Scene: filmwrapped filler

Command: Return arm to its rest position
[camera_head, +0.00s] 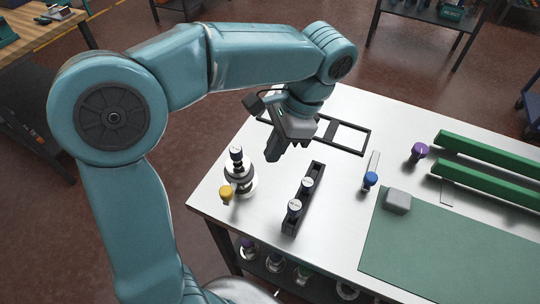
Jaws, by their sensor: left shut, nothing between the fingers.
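My left arm comes in from the left and arches over the white table (330,245). Its gripper (273,152) points down above the table's back left part, near a black rectangular frame. The fingers are together and hold nothing. My right arm and gripper do not show.
A metal piece with a black knob (240,175) and a yellow-capped piece (226,194) stand at the table's left. A black rack (304,200) holds silver-topped parts. Blue (370,180) and purple (419,151) knobs, green bars (485,184), a grey block (398,200) and a green mat (440,250) lie right.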

